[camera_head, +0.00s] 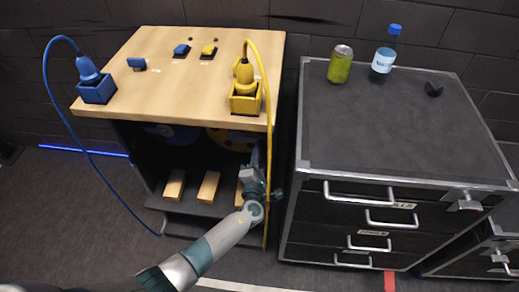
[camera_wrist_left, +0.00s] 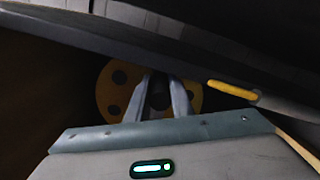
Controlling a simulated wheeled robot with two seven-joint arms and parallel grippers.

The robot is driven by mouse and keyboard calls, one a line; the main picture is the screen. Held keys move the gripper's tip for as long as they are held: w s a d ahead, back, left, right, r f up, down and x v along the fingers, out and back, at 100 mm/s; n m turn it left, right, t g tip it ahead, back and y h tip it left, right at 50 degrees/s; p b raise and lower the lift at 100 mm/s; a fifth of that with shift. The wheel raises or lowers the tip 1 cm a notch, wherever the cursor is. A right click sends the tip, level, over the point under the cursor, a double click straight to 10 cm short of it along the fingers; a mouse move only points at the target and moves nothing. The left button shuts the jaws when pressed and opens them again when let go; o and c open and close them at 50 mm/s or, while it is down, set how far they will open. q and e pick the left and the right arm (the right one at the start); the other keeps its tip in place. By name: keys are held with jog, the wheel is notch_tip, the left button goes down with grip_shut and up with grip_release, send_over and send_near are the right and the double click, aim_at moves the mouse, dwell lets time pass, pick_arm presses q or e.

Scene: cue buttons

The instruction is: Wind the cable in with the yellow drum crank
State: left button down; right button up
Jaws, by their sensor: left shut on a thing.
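The yellow drum (camera_head: 228,138) sits in the dark space under the wooden tabletop, partly hidden by the top edge and my arm. In the left wrist view the yellow drum (camera_wrist_left: 112,92) shows as a disc with dark holes. My left gripper (camera_head: 255,163) reaches in at the cabinet's right side. In the wrist view its fingers (camera_wrist_left: 161,84) are closed around a dark knob (camera_wrist_left: 158,97) in front of the drum, apparently the crank's grip. The yellow cable (camera_head: 268,110) runs from the yellow plug (camera_head: 245,88) over the tabletop's right edge and down. My right gripper is not in view.
The wooden tabletop (camera_head: 160,85) also carries a blue plug in its box (camera_head: 96,88) and small blue and yellow buttons. A blue drum (camera_head: 172,133) sits left of the yellow one. A dark drawer cabinet (camera_head: 400,130) with a can and bottle stands close on the right.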

pick_arm(q)
jog(key=shift+f, duration=0.1)
jog(key=c, duration=1.6)
grip_release()
jog(key=shift+o, duration=0.2)
jog(key=shift+s, duration=0.55)
jog(key=s, duration=1.6)
jog(key=shift+s+a, duration=0.15)
jog(key=shift+a, duration=0.1)
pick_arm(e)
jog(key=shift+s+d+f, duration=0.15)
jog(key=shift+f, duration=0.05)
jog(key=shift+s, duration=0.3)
